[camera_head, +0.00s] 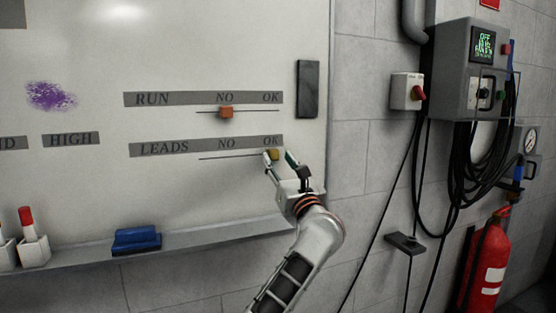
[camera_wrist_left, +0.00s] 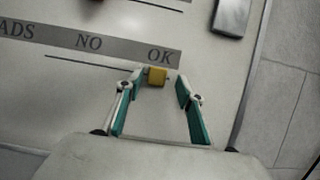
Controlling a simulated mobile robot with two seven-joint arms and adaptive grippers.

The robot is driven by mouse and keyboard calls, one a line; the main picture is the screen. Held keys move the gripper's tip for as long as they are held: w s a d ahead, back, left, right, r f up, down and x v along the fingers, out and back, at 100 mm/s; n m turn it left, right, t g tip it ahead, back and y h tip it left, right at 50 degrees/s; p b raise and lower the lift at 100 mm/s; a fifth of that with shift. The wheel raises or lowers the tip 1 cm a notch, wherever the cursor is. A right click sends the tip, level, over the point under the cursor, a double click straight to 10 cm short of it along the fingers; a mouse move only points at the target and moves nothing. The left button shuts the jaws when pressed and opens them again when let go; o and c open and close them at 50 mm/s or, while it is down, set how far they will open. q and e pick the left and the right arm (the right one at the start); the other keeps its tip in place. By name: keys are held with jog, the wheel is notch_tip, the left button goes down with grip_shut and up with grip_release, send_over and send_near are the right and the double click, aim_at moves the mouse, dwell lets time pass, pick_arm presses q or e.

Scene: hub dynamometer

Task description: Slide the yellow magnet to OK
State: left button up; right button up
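The yellow magnet (camera_head: 273,154) is on the LEADS line of the whiteboard, under the word OK at the line's right end. In the left wrist view the yellow magnet (camera_wrist_left: 156,76) sits just below the OK label (camera_wrist_left: 161,55), between the tips of my left gripper and nearer its left finger. My left gripper (camera_head: 279,157) is at the board with its fingers spread around the magnet; it also shows in the left wrist view (camera_wrist_left: 161,82). A gap shows between the magnet and the right finger. Whether the left finger touches the magnet is unclear. My right gripper is out of view.
An orange magnet (camera_head: 226,112) sits under NO on the RUN line above. A dark eraser-like block (camera_head: 308,88) is on the board's right edge. A blue eraser (camera_head: 137,239) and red-capped markers (camera_head: 27,218) are along the ledge. A control box and red extinguisher (camera_head: 485,265) stand right.

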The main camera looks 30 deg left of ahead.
pick_arm(q)
jog(key=v, duration=1)
jog(key=shift+s+d, duration=0.3)
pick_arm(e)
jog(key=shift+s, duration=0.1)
